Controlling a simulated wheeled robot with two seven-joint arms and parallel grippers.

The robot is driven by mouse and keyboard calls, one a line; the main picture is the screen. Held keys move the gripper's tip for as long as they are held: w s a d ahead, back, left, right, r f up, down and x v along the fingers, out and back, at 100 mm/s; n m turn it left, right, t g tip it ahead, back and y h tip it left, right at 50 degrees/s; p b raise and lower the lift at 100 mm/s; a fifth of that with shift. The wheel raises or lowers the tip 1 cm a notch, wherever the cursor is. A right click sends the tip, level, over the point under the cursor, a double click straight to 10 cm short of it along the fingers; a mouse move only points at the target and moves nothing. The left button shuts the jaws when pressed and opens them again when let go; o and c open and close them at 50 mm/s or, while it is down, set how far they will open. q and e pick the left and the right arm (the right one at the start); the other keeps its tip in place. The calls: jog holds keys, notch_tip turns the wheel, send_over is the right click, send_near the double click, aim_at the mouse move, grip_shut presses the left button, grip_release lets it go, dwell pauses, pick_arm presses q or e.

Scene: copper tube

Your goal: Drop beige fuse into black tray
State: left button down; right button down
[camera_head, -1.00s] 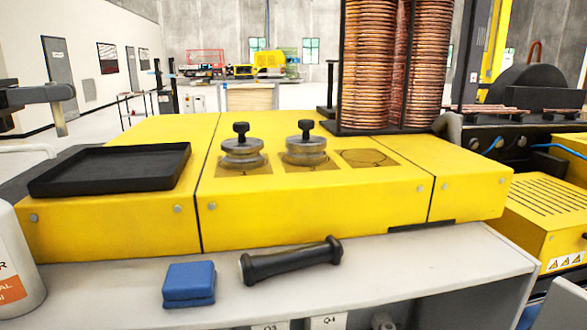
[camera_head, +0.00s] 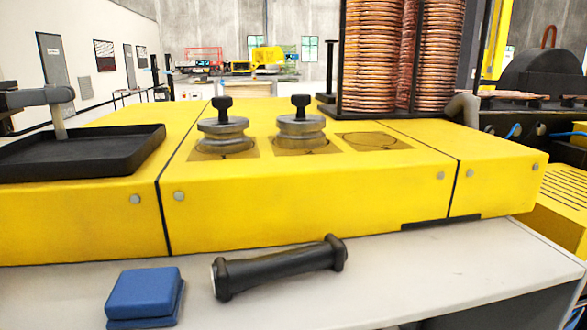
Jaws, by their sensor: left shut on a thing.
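The black tray (camera_head: 142,155) lies flat on the left part of the yellow cabinet, cut by the left picture edge. My left gripper (camera_head: 59,120) comes in from the left over the tray and points down. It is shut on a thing. A slim, pale grey piece hangs from the arm's end, and its lower tip overlaps the tray's inside. I cannot tell whether this piece is a finger or the held beige fuse; no other beige fuse shows. Whether the tip touches the tray is unclear. My right gripper is not in view.
Two grey round weights with black knobs (camera_head: 224,130) (camera_head: 301,125) stand on the yellow cabinet (camera_head: 310,185). Copper coils (camera_head: 375,60) rise behind. A black-handled roller (camera_head: 280,268) and blue blocks (camera_head: 146,293) lie on the grey bench in front.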

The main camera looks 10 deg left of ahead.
pick_arm(q)
jog(key=shift+f, duration=0.1)
jog(key=c, duration=1.4)
grip_release()
jog(key=shift+s+a+f, duration=0.1)
jog(key=shift+s+a, duration=0.1)
jog(key=shift+a, duration=0.2)
jog(key=shift+b+v, duration=0.9)
jog(key=shift+v, duration=6.65)
